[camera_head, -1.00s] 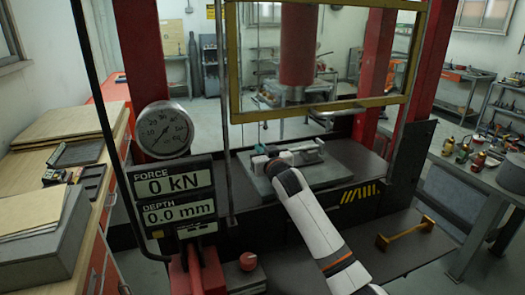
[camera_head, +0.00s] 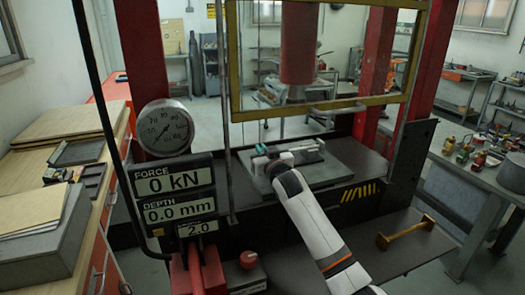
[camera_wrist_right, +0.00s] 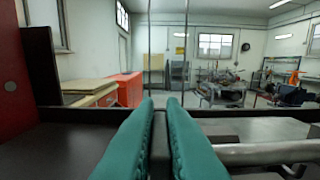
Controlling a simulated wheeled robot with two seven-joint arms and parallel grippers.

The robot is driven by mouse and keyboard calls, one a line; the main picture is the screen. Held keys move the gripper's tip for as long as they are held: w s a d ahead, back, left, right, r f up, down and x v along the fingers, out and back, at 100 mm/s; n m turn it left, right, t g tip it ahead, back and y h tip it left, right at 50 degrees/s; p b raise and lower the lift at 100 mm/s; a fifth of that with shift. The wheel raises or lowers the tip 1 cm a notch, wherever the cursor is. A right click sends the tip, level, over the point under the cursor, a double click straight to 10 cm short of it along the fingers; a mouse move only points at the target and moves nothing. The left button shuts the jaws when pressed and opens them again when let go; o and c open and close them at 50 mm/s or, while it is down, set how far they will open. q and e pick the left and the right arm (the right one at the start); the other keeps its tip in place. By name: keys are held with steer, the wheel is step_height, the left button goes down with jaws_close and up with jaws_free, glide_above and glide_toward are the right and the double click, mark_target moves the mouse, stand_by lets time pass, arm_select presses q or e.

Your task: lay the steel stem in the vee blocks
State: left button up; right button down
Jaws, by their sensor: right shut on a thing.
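My right gripper (camera_head: 262,150) has teal fingers and is over the dark press bed (camera_head: 355,158). Its fingers (camera_wrist_right: 166,110) are nearly together in the right wrist view. The steel stem (camera_wrist_right: 265,153) is a grey rod running right from beside the fingers in that view; its gripped part is hidden by them. In the head view the grey metal pieces (camera_head: 308,148) just right of the gripper are small, and I cannot clearly separate stem from vee blocks or tell whether they touch. My left gripper is not in view.
The red press ram (camera_head: 299,45) hangs above the bed behind a yellow-framed guard (camera_head: 232,70). Red columns flank the bed. A gauge (camera_head: 165,127) and force display (camera_head: 173,180) stand at the left.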

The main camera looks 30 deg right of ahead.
steer(key=c, duration=1.5)
jaws_free()
steer(key=shift+o, duration=0.2)
steer(key=shift+f, duration=0.2)
steer(key=b+v, duration=0.3)
steer(key=v, duration=0.9)
steer(key=shift+r, duration=0.1)
